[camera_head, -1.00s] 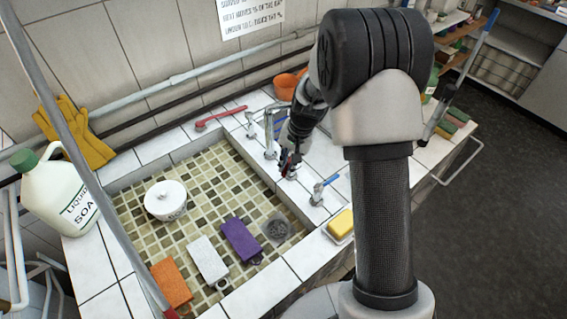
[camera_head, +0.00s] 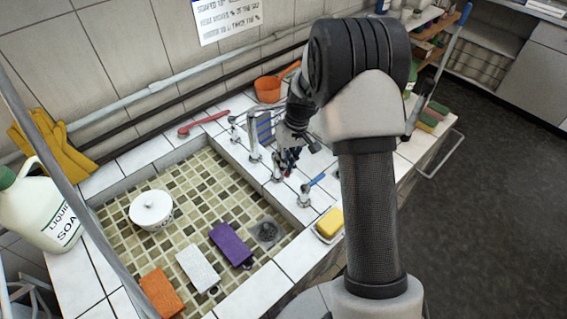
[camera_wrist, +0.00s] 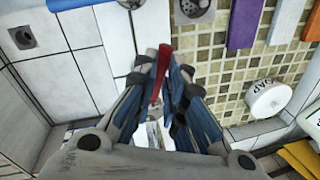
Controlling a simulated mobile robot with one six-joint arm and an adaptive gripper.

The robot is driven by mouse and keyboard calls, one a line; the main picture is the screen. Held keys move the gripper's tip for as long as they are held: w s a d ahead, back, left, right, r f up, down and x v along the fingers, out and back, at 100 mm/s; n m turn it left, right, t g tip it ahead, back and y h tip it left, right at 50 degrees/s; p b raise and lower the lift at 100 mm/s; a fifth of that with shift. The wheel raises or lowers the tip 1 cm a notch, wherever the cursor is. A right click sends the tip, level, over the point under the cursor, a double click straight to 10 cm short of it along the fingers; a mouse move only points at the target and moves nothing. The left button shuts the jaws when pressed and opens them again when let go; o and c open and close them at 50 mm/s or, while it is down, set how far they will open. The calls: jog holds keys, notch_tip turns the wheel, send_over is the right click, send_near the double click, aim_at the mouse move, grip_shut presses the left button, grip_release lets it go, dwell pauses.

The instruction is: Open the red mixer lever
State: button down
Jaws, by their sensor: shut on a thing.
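The red mixer lever (camera_wrist: 161,72) shows in the wrist view as a thin red bar between the fingertips of my gripper (camera_wrist: 165,75). My gripper is shut on it; the fingers cover part of the bar. In the head view my gripper (camera_head: 288,160) reaches down over the tiled ledge, beside the metal mixer body (camera_head: 277,172). Only a small bit of red shows there at the fingertips. The lever's exact angle is hard to tell.
A blue-levered tap (camera_head: 306,193) stands just in front of my gripper, and a tall spout (camera_head: 254,145) stands behind left. A red-handled item (camera_head: 203,122) lies on the back ledge. A yellow sponge (camera_head: 329,222) sits on the front edge. The tiled basin (camera_head: 185,185) holds a white pot (camera_head: 151,209).

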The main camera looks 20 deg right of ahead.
dwell(0.4)
jog(key=c, duration=1.7)
grip_release()
jog(key=shift+o, duration=0.2)
notch_tip(320, 180, up, 12)
jog(key=d, duration=0.2)
jog(key=shift+d, duration=0.2)
jog(key=shift+w+f, duration=0.1)
